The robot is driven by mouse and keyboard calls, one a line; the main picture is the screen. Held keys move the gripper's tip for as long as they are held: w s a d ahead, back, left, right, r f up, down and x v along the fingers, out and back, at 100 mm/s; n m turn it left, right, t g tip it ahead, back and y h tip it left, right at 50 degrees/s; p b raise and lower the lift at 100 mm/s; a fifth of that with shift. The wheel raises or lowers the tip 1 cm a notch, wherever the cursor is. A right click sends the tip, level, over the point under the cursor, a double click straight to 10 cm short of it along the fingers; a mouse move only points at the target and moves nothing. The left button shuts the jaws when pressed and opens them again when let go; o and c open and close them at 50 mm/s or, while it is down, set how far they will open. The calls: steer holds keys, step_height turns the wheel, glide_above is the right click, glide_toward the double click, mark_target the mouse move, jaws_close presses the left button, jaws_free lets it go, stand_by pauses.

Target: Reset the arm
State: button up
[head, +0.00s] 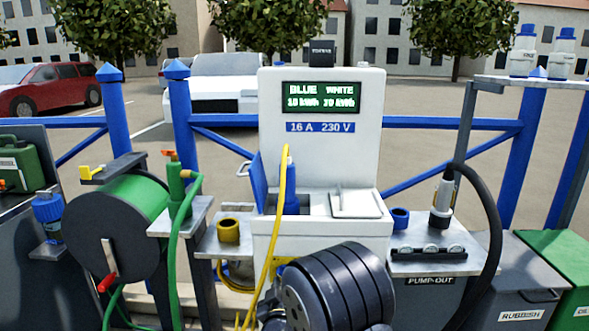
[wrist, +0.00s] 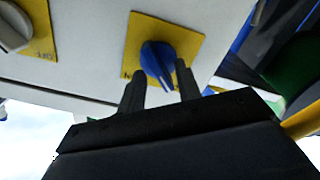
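My arm (head: 335,288) shows as a dark ribbed shape low in the middle of the head view, in front of the white power pedestal (head: 320,125). My gripper is hidden there. In the wrist view my gripper (wrist: 159,78) has its two dark fingers apart. A blue knob (wrist: 157,60) on a yellow plate (wrist: 190,38) shows beyond and between the fingertips. I cannot tell whether the fingers touch it. No held object shows. A grey knob (wrist: 12,28) on another yellow plate (wrist: 40,50) is at the upper left.
A yellow cable (head: 279,205) hangs from a blue plug on the pedestal. A green hose reel (head: 125,210) stands left. A black pump-out hose (head: 488,210) loops at the right, near grey rubbish bin (head: 515,275). Blue railings (head: 440,124) run behind.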

steer(key=m+b, duration=0.1)
steer(key=m, duration=0.5)
steer(key=shift+d+b, duration=0.15)
steer(key=shift+b, duration=0.15)
steer(key=shift+r, duration=0.1)
